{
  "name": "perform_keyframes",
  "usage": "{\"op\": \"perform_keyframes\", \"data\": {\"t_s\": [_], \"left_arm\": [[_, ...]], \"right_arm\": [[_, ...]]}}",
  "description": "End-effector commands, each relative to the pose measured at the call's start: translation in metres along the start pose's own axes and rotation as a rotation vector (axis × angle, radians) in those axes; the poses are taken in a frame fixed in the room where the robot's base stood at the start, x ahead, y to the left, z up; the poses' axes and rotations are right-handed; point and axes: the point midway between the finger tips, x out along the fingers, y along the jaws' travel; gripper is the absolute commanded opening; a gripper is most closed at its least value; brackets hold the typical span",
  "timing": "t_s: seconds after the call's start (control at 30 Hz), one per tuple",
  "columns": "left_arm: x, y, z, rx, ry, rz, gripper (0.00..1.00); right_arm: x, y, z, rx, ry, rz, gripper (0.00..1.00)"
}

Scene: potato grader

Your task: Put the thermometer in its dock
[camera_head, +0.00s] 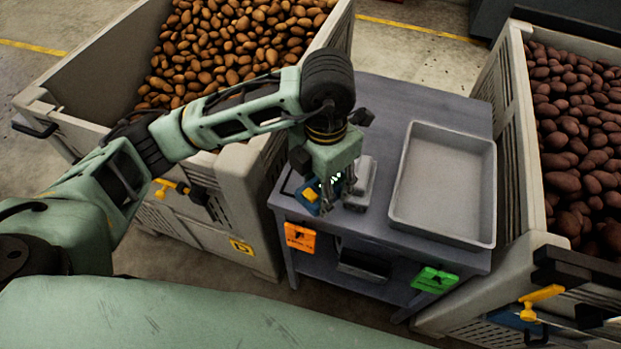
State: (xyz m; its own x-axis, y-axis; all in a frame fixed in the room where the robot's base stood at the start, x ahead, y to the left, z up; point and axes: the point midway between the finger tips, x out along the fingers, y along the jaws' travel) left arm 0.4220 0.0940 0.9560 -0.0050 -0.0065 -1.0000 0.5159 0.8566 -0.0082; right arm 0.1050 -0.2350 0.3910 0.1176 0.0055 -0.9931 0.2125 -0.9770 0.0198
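My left gripper (337,202) points down over the left front part of the grey table, with its fingers low near the tabletop. A small blue and yellow object (309,194) is at the left side of the fingers; it may be the thermometer, but my gripper partly covers it. A pale grey block-shaped piece (364,182) stands just right of the fingers; it may be the dock. I cannot tell whether the fingers are closed on anything. My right gripper is not in view.
The grey table (385,100) carries an empty shallow tray (402,192) on its right. A bin of brown potatoes (80,85) stands left and a bin of reddish potatoes (512,130) right. Orange (300,238) and green (434,280) tags hang on the table's front.

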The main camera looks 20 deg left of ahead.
Motion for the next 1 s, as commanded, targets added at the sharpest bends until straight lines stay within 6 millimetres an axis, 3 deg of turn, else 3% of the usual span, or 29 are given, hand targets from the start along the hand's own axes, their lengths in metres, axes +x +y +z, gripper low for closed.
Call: {"op": "perform_keyframes", "data": {"t_s": [0.2, 0.47, 0.8, 1.0], "left_arm": [[-0.006, -0.011, 0.005, -0.351, -0.003, 0.005, 0.14], [-0.006, -0.007, 0.008, -0.511, 0.0, 0.009, 0.14], [0.035, 0.06, 0.034, -0.516, 0.002, 0.009, 0.14], [0.055, 0.089, 0.047, -0.511, -0.001, 0.008, 0.14]], "right_arm": [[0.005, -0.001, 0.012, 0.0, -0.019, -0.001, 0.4], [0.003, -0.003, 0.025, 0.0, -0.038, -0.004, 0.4], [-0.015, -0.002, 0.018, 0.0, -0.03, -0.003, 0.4], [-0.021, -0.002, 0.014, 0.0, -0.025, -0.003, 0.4]]}}
